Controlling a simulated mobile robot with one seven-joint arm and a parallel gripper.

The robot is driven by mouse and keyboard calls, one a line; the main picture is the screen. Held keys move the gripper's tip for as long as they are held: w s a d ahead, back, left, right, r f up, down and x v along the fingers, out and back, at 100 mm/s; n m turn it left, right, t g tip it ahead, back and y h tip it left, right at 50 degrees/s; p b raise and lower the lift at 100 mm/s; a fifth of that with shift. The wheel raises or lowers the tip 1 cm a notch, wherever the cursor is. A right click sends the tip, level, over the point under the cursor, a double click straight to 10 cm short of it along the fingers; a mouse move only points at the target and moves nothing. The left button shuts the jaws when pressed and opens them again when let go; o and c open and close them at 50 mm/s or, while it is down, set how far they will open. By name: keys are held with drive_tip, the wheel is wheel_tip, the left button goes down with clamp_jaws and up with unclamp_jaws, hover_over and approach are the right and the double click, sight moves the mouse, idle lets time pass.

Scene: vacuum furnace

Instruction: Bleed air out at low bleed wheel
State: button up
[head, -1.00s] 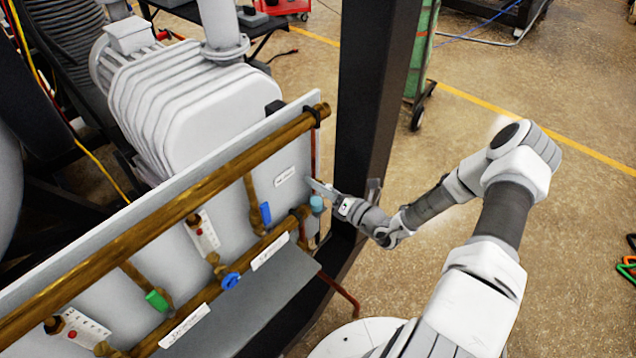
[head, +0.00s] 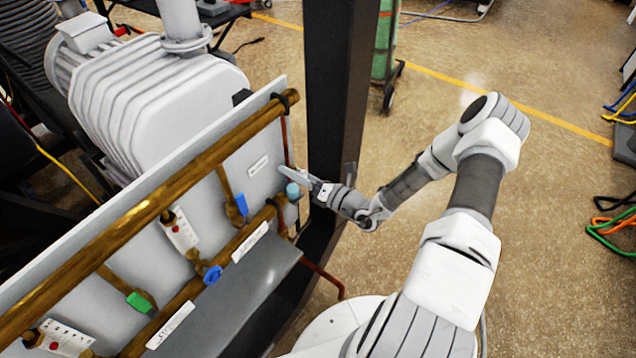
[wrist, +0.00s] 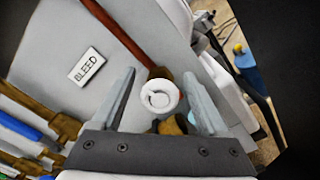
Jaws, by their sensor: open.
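A panel label reading BLEED (wrist: 86,66) shows in the wrist view. Beside it, a round white wheel-like part (wrist: 158,97) shows between my two fingers, at the lower end of a red-brown pipe (wrist: 128,38). My gripper (head: 298,176) is open at the right end of the panel, close above a light-blue cap-like part (head: 293,189). I cannot tell whether the white part and the light-blue part are the same wheel. I see no contact, and the fingers (wrist: 158,76) stand on both sides of the white part. A blue wheel (head: 212,275) sits lower left on the brass pipe.
A thick brass pipe (head: 150,208) runs along the panel (head: 140,250). A blue lever (head: 241,204) and a green lever (head: 139,302) stick out. A dark post (head: 340,80) stands just behind my gripper. Open floor (head: 430,260) lies to the right.

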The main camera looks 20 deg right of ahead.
drive_tip(key=v, duration=1.6)
drive_tip(key=shift+s+d+b, duration=0.2)
drive_tip(key=shift+s+b, duration=0.1)
drive_tip(key=shift+b, duration=0.1)
drive_tip(key=shift+r, duration=0.1)
